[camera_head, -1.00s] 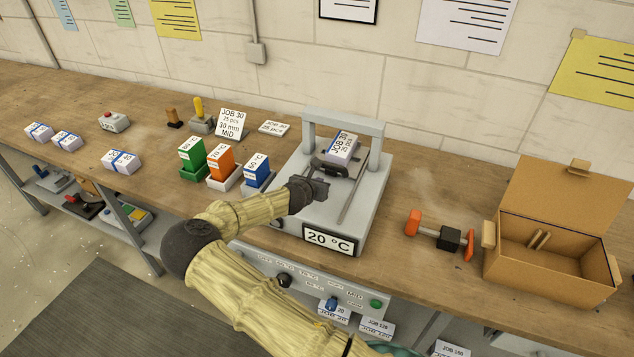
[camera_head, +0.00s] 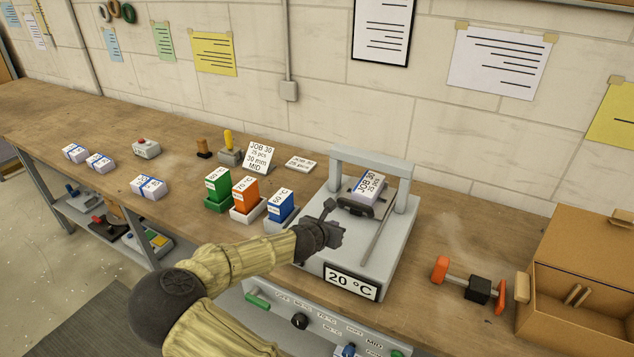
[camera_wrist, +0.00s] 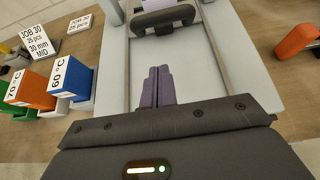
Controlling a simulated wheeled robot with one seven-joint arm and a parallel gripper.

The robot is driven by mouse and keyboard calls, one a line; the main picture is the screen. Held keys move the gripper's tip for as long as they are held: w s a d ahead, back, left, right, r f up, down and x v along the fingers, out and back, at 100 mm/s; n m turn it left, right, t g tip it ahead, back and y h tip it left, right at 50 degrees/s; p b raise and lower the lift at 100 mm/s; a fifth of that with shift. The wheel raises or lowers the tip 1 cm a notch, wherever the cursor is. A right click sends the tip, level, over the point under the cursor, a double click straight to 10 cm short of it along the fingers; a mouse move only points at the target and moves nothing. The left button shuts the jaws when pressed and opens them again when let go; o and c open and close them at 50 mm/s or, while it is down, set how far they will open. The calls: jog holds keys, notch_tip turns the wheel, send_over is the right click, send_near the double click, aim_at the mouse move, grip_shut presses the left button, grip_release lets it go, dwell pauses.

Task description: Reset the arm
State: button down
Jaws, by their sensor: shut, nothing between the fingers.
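My gripper (camera_head: 335,232) is shut and empty, held over the front left part of the grey stitching machine (camera_head: 400,262). In the wrist view its closed purple-grey fingers (camera_wrist: 158,88) point along the machine's bed toward the dark clamp. A white and blue JOB 30 stack (camera_head: 369,185) sits on the dark carriage (camera_head: 357,205) under the machine's arch, apart from my gripper. The machine's front display (camera_head: 351,282) reads 20 °C. My forearm hides part of the bench in front.
Green (camera_head: 217,188), orange (camera_head: 245,197) and blue (camera_head: 281,206) temperature-labelled blocks stand close left of the machine. A JOB 30 card (camera_head: 260,156) stands behind them. An orange-ended tool (camera_head: 468,281) and an open cardboard box (camera_head: 580,285) are to the right.

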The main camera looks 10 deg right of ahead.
jog(key=s+d+f+m+g, duration=0.1)
jog(key=d+m, duration=0.1)
jog(key=s+d+f+m+g, duration=0.1)
jog(key=s+d+m, duration=0.1)
jog(key=s+d+f+m+g, duration=0.1)
jog(key=s+d+m, duration=0.1)
jog(key=m, duration=0.1)
jog(key=shift+s+f, duration=0.1)
jog(key=s+m+g, duration=0.1)
jog(key=s+m, duration=0.1)
jog(key=s+d+m+g+y, duration=0.1)
jog(key=s+m, duration=0.2)
jog(key=s+d+f+m+g+y, duration=0.1)
jog(key=s+m, duration=0.1)
jog(key=m, duration=0.1)
jog(key=shift+s+f, duration=0.1)
jog(key=shift+s, duration=0.1)
jog(key=s+a+r+m+y, duration=0.2)
jog(key=s+r+m, duration=0.3)
jog(key=s+m, duration=0.2)
jog(key=s+a+r+m+g+y, duration=0.1)
jog(key=s+a+r+m+y, duration=0.1)
jog(key=s+r+m, duration=0.3)
jog(key=s+m, duration=0.2)
jog(key=s, duration=0.1)
jog(key=shift+s+a+r+y, duration=0.15)
jog(key=shift+s+r+y, duration=0.05)
jog(key=shift+s+y, duration=0.1)
